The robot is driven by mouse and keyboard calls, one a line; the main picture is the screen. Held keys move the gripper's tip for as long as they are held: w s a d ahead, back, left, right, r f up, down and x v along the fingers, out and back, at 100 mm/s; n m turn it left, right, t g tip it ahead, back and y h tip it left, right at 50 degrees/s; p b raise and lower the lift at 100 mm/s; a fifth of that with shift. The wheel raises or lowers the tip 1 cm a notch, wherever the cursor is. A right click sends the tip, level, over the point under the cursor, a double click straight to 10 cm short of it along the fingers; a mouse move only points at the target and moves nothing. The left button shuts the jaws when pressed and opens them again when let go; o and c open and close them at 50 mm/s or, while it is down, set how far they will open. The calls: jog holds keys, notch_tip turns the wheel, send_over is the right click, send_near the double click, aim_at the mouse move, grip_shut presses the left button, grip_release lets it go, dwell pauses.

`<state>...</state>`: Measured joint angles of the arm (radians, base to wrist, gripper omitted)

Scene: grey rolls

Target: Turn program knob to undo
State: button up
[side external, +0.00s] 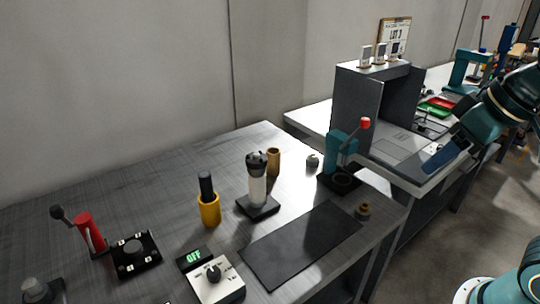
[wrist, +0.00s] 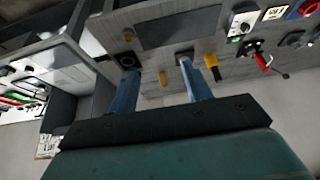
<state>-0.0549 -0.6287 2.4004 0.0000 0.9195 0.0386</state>
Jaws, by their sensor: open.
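A black pointer knob (side external: 213,272) sits on a white-topped control box (side external: 218,288) at the bottom of the side view, with small labels around it too small to read. A small black display (side external: 194,257) with green characters stands just behind it. In the wrist view the box (wrist: 243,23) is at the upper right, and its knob (wrist: 245,27) is small. My gripper (wrist: 157,62) is open and empty, with two blue fingers apart. In the side view it (side external: 436,166) is far to the right of the knob, near the grey booth, not touching the knob.
A red-handled lever (side external: 90,232) stands beside a black dial plate (side external: 134,255) left of the box. A yellow cup (side external: 209,208), a clear cylinder (side external: 258,188) and a teal press (side external: 342,150) stand behind. A dark mat (side external: 300,245) lies flat and clear. The grey booth (side external: 357,105) is an obstacle.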

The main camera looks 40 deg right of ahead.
jog(key=w+a+r+g, duration=0.2)
jog(key=w+a, duration=0.4)
jog(key=w, duration=0.4)
jog(key=n+g, duration=0.2)
jog(key=g, duration=0.1)
send_over(213, 271)
notch_tip(213, 271, down, 17)
jog(key=shift+f, duration=6.8)
